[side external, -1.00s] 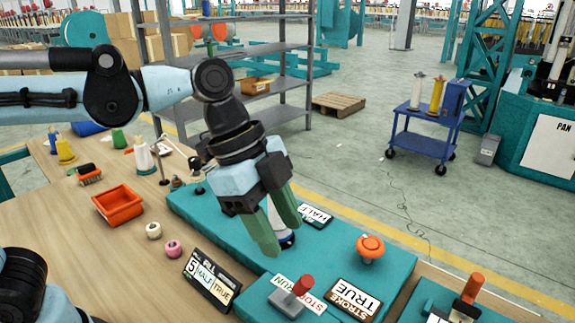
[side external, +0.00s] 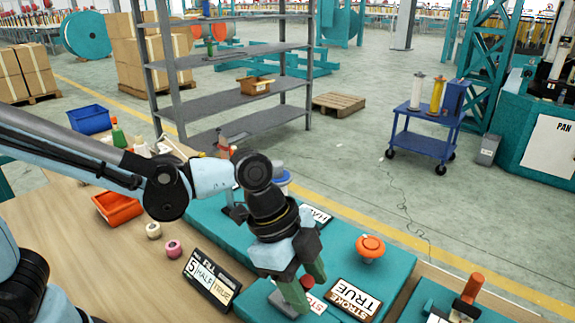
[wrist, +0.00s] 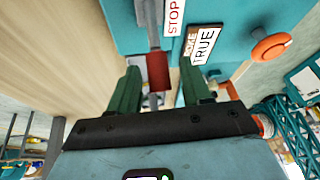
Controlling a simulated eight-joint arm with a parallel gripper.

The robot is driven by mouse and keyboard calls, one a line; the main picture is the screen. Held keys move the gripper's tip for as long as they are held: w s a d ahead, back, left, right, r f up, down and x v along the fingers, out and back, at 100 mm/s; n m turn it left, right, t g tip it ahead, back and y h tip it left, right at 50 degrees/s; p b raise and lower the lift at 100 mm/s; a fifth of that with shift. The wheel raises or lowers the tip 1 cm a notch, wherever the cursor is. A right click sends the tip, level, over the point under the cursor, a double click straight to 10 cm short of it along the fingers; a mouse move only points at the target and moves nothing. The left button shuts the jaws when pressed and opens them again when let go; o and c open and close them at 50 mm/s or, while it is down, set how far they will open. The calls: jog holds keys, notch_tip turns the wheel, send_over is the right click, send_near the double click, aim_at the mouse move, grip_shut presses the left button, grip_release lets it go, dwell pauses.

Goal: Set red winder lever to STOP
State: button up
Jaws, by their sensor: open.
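The red winder lever has a red grip (side external: 307,282) on a grey base (side external: 283,303), on the teal panel at the front. My gripper (side external: 307,289) points down over it with the fingers apart. In the wrist view, the red grip (wrist: 158,72) lies between the two green fingers of my gripper (wrist: 160,85), with a gap to the right finger; contact with the left one is unclear. The STOP label (wrist: 174,14) shows beside the lever's grey shaft. My fingers hide much of the lever and the label in the side view, so its exact setting is unclear.
An orange mushroom knob (side external: 370,247) and a STROKE TRUE plate (side external: 353,299) stand right of the lever. A FULL/HALF/TRUE card (side external: 211,281) stands left. Another red-handled lever (side external: 470,290) is at far right. An orange bin (side external: 118,207) and small spools lie on the table.

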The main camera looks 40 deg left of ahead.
jog(key=shift+c, duration=0.4)
grip_shut()
jog(key=shift+a, duration=0.1)
jog(key=shift+a+r+h, duration=0.15)
jog(key=shift+a+h, duration=0.35)
jog(key=shift+h, duration=0.15)
jog(key=shift+a+r+h, duration=0.15)
jog(key=shift+a+h, duration=0.3)
jog(key=shift+h, duration=0.2)
jog(key=a+h, duration=0.2)
jog(key=shift+w+n+h, duration=0.1)
jog(key=shift+n+h, duration=0.2)
jog(key=shift+a+h, duration=0.9)
jog(key=shift+h, duration=0.3)
jog(key=shift+a+f+t+h, duration=0.3)
jog(key=shift+a+h, duration=0.5)
jog(key=shift+h, duration=0.4)
